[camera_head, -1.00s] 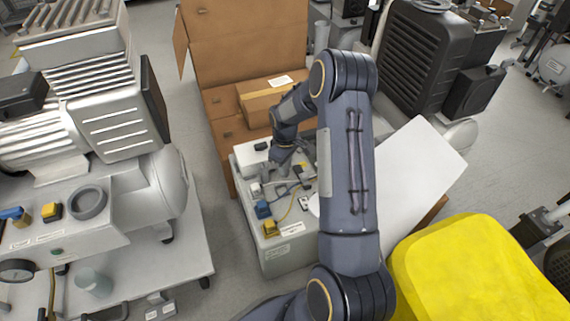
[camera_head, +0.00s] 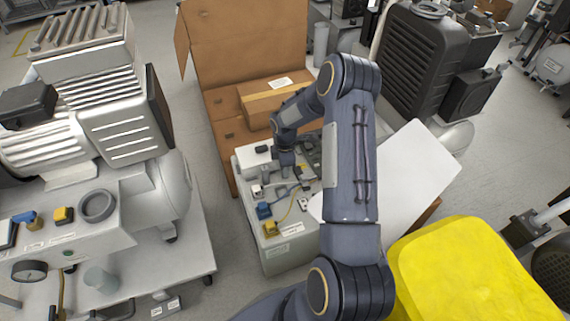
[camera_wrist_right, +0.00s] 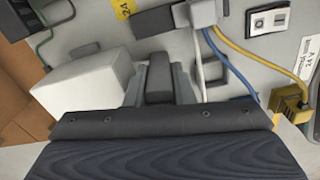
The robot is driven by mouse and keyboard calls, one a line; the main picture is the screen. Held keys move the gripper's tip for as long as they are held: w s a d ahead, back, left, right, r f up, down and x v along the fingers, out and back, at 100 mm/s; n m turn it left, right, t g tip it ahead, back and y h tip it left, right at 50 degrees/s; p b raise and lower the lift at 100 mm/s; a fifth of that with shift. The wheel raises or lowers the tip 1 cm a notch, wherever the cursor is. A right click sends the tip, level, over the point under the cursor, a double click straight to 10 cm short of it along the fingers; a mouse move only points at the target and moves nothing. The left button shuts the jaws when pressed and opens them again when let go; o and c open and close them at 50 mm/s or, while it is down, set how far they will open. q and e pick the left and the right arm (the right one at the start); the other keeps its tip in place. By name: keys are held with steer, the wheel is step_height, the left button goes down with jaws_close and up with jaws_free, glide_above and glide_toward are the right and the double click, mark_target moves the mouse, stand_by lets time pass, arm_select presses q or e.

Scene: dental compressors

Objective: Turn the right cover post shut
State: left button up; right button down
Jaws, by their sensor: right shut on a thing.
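My right gripper (camera_head: 286,163) reaches down onto the light grey unit (camera_head: 283,247) in the middle of the head view. In the right wrist view the gripper (camera_wrist_right: 160,82) is shut on a dark grey upright block, the cover post (camera_wrist_right: 160,76), with a finger on each side of it. A white box (camera_wrist_right: 88,90) stands just left of the fingers. In the head view my gripper and arm hide the held post. My left gripper is in neither view.
A blue connector (camera_head: 264,211) and a yellow connector (camera_head: 270,229) with cables sit at the unit's near left. Cardboard boxes (camera_head: 240,45) stand behind. A compressor (camera_head: 120,130) is at left, a yellow bin (camera_head: 470,270) at right. Grey floor lies between compressor and unit.

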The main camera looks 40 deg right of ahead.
steer(key=shift+n+p, duration=0.3)
steer(key=shift+n, duration=0.6)
steer(key=c, duration=1.2)
jaws_free()
steer(key=shift+c, duration=0.2)
